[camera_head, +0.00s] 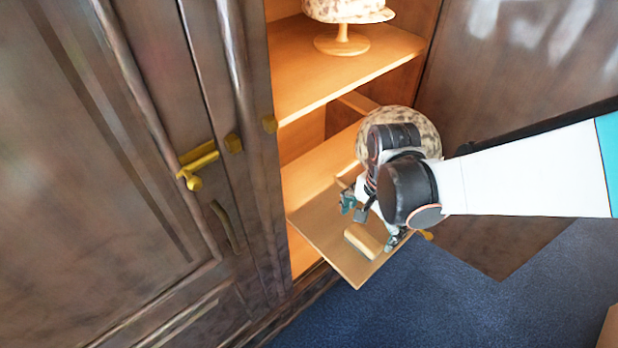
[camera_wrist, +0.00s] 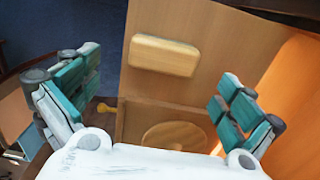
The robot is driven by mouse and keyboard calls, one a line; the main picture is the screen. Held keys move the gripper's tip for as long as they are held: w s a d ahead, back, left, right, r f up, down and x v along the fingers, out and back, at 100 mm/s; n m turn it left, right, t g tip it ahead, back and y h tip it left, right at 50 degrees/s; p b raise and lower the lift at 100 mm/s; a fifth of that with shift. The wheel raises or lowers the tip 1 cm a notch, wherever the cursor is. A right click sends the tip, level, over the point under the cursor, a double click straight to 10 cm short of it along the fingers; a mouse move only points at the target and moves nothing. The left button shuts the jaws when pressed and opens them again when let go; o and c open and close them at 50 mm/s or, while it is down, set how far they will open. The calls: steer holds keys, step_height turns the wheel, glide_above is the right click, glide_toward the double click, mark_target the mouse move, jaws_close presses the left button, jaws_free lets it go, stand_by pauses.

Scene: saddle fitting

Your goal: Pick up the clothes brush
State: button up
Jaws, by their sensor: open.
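The clothes brush (camera_head: 362,241) looks like a small pale wooden block with rounded ends. It lies flat on a wooden board (camera_head: 352,270) at the front of the open cabinet. In the wrist view the brush (camera_wrist: 164,56) lies ahead, in the upper middle, with its long side running across the picture. My gripper (camera_head: 370,222) is over the board, beside and above the brush. In the wrist view its teal-padded fingers (camera_wrist: 158,68) are spread wide and hold nothing. The brush shows between the two finger lines and appears apart from both fingers.
A speckled rounded thing on a wooden stand (camera_head: 342,42) is on the upper shelf. Another speckled round thing (camera_head: 415,125) is partly hidden behind my gripper. A dark cabinet door with a brass handle (camera_head: 197,160) stands at left. Blue carpet (camera_head: 450,300) is open below.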

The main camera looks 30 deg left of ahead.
mark_target(364, 237)
steer(key=shift+w+a+f+b, duration=0.15)
steer(key=shift+f+b, duration=0.65)
steer(key=shift+f, duration=1.2)
steer(key=shift+w+a+f+b, duration=0.15)
steer(key=shift+f+b, duration=0.6)
steer(key=shift+f, duration=1.2)
steer(key=shift+r, duration=0.1)
steer(key=c, duration=1)
